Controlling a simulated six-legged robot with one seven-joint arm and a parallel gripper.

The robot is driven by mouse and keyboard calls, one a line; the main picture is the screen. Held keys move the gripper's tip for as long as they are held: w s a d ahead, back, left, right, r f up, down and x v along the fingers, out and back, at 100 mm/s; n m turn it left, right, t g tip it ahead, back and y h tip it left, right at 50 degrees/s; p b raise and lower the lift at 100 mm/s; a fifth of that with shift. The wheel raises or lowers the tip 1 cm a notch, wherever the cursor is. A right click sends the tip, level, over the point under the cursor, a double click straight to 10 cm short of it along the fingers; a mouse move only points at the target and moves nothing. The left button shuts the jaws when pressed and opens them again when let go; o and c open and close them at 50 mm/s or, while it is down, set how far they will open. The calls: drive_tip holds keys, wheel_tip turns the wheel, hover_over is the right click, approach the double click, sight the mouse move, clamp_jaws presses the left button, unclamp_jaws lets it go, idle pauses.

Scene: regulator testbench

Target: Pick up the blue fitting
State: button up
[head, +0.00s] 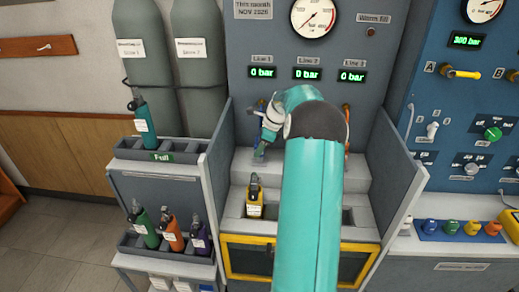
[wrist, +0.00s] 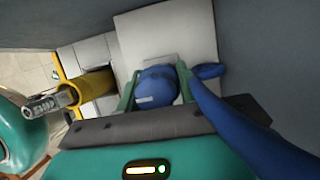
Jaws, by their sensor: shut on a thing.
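The blue fitting (wrist: 158,88) is a rounded blue piece with a small pale mark, seen in the wrist view between the two green fingers of my gripper (wrist: 156,82). The fingers are shut on its sides. A thick blue hose-like piece (wrist: 212,100) runs beside it to the lower right; I cannot tell whether they are joined. In the head view my gripper (head: 260,151) is at the left of the grey bench recess, below the Line 1 display, with a little blue showing there. My teal arm hides much of the recess.
A yellow cylinder (head: 255,203) stands in the bench's lower step. Left is a rack (head: 185,258) with green, orange and purple cylinders, and a teal cylinder (head: 143,122) above. Grey side walls (head: 218,163) bound the recess. A blue tray (head: 455,236) with coloured knob-like pieces lies right.

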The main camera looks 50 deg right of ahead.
drive_tip(key=shift+r, duration=0.15)
drive_tip(key=shift+r, duration=0.25)
drive_tip(key=r, duration=0.3)
drive_tip(key=shift+s+a+r, duration=0.1)
drive_tip(key=shift+a+r, duration=0.05)
drive_tip(key=shift+a, duration=0.1)
drive_tip(key=s+a+r, duration=0.6)
drive_tip(key=a+r, duration=0.3)
drive_tip(key=a, duration=0.2)
drive_tip(key=shift+s+a, duration=0.25)
drive_tip(key=shift+a, duration=0.15)
